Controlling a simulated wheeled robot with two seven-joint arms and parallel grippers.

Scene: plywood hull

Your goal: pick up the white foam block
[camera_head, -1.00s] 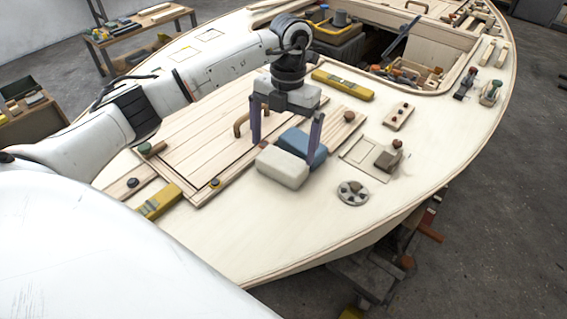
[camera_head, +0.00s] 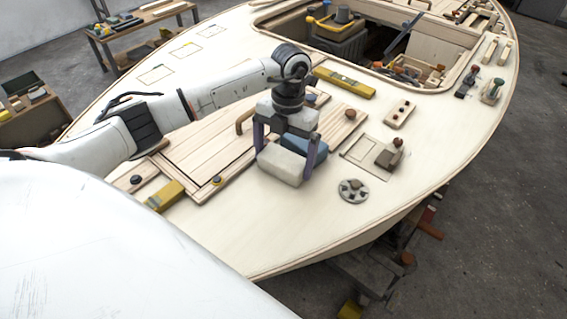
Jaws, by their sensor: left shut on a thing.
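The white foam block (camera_head: 280,167) is a pale, rounded block on the light plywood deck, near the front edge of the planked hatch. My left gripper (camera_head: 286,156) points down over it with its two purple fingers at the block's left and right sides. It is shut on the white block, which still appears to be at deck level; I see no clear gap under it. A blue block (camera_head: 297,143) sits right behind it, partly hidden by the right finger and the gripper body. My right gripper is not in view.
The planked hatch (camera_head: 197,157) has a wooden handle (camera_head: 243,120). A yellow level (camera_head: 344,83) lies behind the gripper. A round grey disc (camera_head: 353,191) and a small wooden block with a knob (camera_head: 389,155) lie to the right. The front deck is clear.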

